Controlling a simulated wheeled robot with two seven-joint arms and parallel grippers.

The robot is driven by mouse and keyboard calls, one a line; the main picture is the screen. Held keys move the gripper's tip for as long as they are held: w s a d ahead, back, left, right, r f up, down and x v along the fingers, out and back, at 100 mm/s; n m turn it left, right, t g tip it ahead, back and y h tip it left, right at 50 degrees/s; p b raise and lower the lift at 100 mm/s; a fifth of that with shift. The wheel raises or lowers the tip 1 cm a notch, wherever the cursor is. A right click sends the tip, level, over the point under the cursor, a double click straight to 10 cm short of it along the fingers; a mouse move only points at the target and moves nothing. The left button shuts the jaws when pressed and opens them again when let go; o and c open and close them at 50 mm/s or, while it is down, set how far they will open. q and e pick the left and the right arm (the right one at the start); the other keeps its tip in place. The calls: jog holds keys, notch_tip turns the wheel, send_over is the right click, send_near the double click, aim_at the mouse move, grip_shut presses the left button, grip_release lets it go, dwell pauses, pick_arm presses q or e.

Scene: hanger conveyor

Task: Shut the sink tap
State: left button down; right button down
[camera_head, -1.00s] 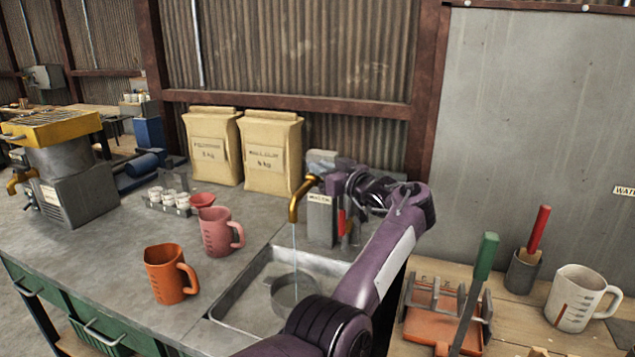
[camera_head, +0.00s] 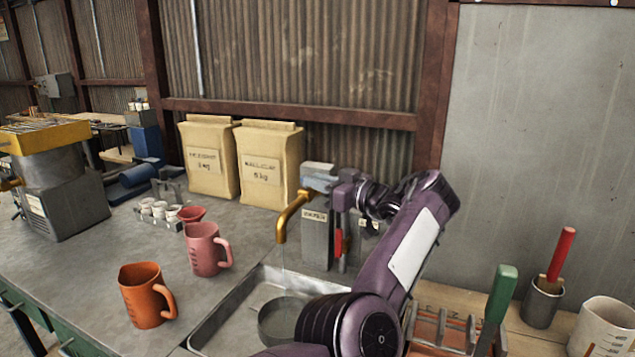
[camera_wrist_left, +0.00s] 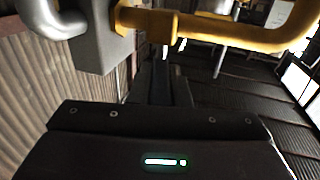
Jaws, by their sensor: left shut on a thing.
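The sink tap has a brass spout (camera_head: 290,215) that bends down over the metal sink (camera_head: 225,312), beside a grey post (camera_head: 317,240). A thin, faint stream of water (camera_head: 283,256) hangs below the spout. My left gripper (camera_head: 335,190) is at the top of the tap, right of the spout, and is shut on the tap handle. The grip itself is mostly hidden by the wrist. In the left wrist view the brass pipe (camera_wrist_left: 225,35) crosses the top, next to a grey block (camera_wrist_left: 103,50). My right gripper is not in view.
A round pan (camera_head: 282,318) sits in the sink. An orange jug (camera_head: 142,298) and a pink jug (camera_head: 203,250) stand left of it. Two paper bags (camera_head: 268,165) stand behind. Right are a green-handled tool (camera_head: 500,300) and a white jug (camera_head: 602,330).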

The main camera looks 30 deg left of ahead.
pick_arm(q)
jog(key=c, duration=1.5)
grip_release()
jog(key=shift+o, duration=0.7)
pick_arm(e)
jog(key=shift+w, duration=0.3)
